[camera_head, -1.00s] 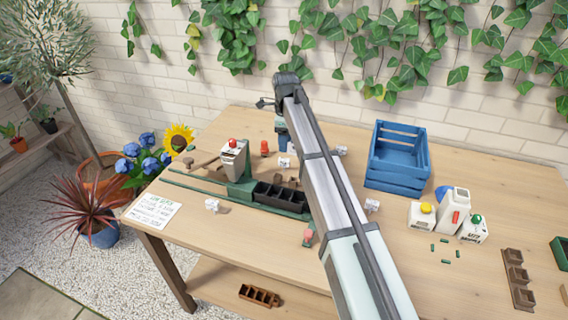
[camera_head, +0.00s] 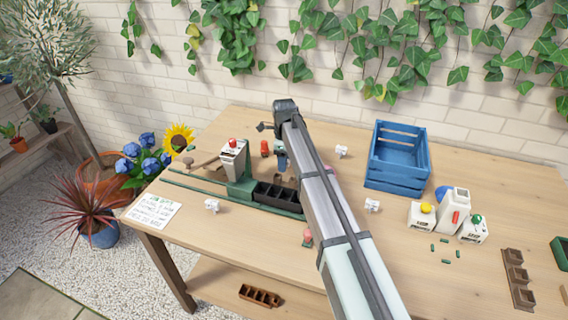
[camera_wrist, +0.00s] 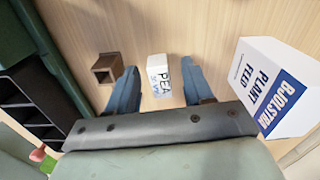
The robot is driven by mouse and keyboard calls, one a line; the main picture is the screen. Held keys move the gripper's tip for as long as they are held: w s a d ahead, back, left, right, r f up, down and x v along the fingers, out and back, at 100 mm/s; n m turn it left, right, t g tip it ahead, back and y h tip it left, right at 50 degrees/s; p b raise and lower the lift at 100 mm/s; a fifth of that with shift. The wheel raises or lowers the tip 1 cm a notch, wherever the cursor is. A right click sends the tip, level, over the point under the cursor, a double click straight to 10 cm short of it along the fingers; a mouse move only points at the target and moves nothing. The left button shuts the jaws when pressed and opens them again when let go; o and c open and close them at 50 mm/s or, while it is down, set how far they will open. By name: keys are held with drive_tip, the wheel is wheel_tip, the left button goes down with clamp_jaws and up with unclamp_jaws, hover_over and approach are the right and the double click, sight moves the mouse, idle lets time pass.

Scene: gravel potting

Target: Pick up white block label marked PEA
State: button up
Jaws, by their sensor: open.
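The white block label marked PEA (camera_wrist: 159,77) lies on the wooden table in the wrist view, its black letters facing up toward the camera. My gripper (camera_wrist: 158,66) is open, with one blue finger on each side of the block. A gap shows on both sides, and I cannot tell how far the fingertips are above the table. In the head view my gripper (camera_head: 281,158) is at the back of the bench, and the PEA block is hidden there. Other white blocks lie at the front left (camera_head: 212,205), at the back (camera_head: 341,151) and right of my arm (camera_head: 372,205).
A plant feed box (camera_wrist: 275,85) stands close to the right finger. A small brown square pot (camera_wrist: 106,67) is near the left finger. A black compartment tray (camera_wrist: 38,108) lies at left. A blue crate (camera_head: 397,157) and white bottles (camera_head: 452,212) stand on the right.

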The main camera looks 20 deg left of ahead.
clamp_jaws()
idle(0.3)
drive_tip(key=shift+r, duration=0.1)
